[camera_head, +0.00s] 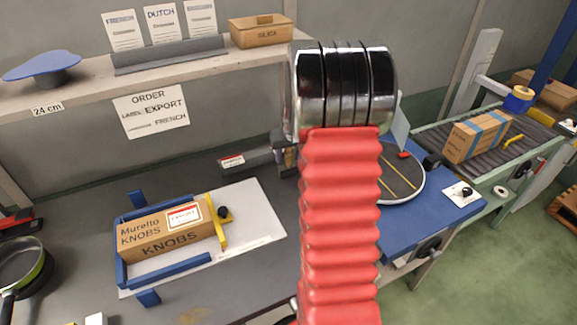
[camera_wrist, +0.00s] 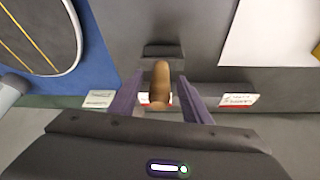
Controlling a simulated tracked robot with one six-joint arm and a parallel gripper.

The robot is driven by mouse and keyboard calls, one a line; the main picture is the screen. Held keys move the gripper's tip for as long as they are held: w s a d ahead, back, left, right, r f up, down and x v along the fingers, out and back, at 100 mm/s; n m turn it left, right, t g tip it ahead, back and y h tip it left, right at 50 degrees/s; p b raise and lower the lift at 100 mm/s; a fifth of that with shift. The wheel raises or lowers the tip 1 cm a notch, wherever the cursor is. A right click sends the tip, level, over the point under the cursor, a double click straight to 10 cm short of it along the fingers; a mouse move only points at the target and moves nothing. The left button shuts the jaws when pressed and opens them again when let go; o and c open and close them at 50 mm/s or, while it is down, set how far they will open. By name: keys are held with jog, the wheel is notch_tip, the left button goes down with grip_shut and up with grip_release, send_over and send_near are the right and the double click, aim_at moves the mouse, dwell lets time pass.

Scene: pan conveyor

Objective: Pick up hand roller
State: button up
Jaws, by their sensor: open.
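A brown rounded handle (camera_wrist: 160,82), apparently the hand roller's, stands between the two purple fingers of my gripper (camera_wrist: 161,76) in the wrist view. The fingers are open, one on each side of it, with a narrow gap visible. The roller end is not clearly visible. A dark block (camera_wrist: 162,51) lies just beyond the handle, and a small red and white patch shows at its lower end. In the head view my red and chrome arm covers the middle of the bench, and I cannot make out the handle there.
A dark rail with a label (camera_head: 245,160) runs along the bench back. A KNOBS carton (camera_head: 165,228) sits in a blue frame at left. A round turntable (camera_head: 405,178) stands on a blue table at right, before a conveyor (camera_head: 470,185) with a taped carton (camera_head: 478,135). A shelf (camera_head: 90,82) hangs above.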

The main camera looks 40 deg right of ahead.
grip_shut()
dwell(0.5)
jog(key=shift+r, duration=0.2)
notch_tip(320, 180, up, 10)
jog(key=shift+f, duration=0.15)
dwell(0.3)
dwell(0.5)
